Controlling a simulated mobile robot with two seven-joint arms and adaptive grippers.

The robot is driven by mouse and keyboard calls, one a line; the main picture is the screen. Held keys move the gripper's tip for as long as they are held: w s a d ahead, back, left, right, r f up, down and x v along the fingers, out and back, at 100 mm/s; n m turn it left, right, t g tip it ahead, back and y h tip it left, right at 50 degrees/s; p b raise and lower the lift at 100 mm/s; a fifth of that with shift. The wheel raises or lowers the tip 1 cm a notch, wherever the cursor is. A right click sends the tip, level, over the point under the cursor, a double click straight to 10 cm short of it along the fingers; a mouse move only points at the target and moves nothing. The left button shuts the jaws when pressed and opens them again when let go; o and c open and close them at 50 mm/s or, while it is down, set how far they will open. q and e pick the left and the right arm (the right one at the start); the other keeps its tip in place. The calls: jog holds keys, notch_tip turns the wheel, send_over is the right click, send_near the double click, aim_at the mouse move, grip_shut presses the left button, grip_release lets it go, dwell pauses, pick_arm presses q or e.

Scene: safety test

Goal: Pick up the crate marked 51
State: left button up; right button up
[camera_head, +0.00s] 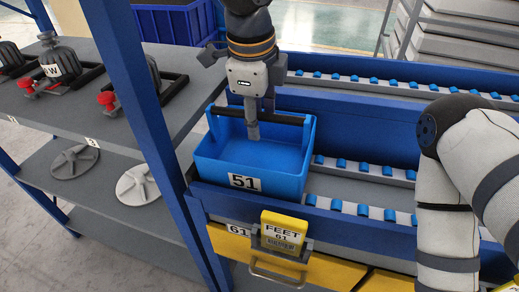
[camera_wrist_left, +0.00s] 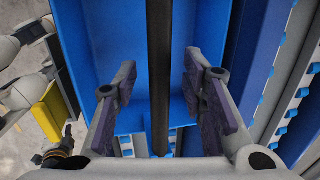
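The blue crate marked 51 (camera_head: 222,160) sits on the roller rack beside a blue upright post. It looks empty, and a black bar handle (camera_head: 284,118) spans its top. My left gripper (camera_head: 252,134) points down over the crate at the handle. In the left wrist view my left gripper (camera_wrist_left: 160,95) is open, with one finger on each side of the black bar (camera_wrist_left: 160,60) and gaps between. My right arm comes in at the right of the head view, with its gripper out of that frame. A dark wrist part, likely mine, shows small at the lower left of the wrist view; its fingers are unclear.
Roller lanes (camera_head: 362,210) to the right are empty. Grey shelves (camera_head: 100,110) with machine parts stand at left behind the blue post (camera_head: 150,130). Another blue crate (camera_head: 172,24) is at the back.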

pick_arm(q)
grip_shut()
jog(key=shift+r, duration=0.15)
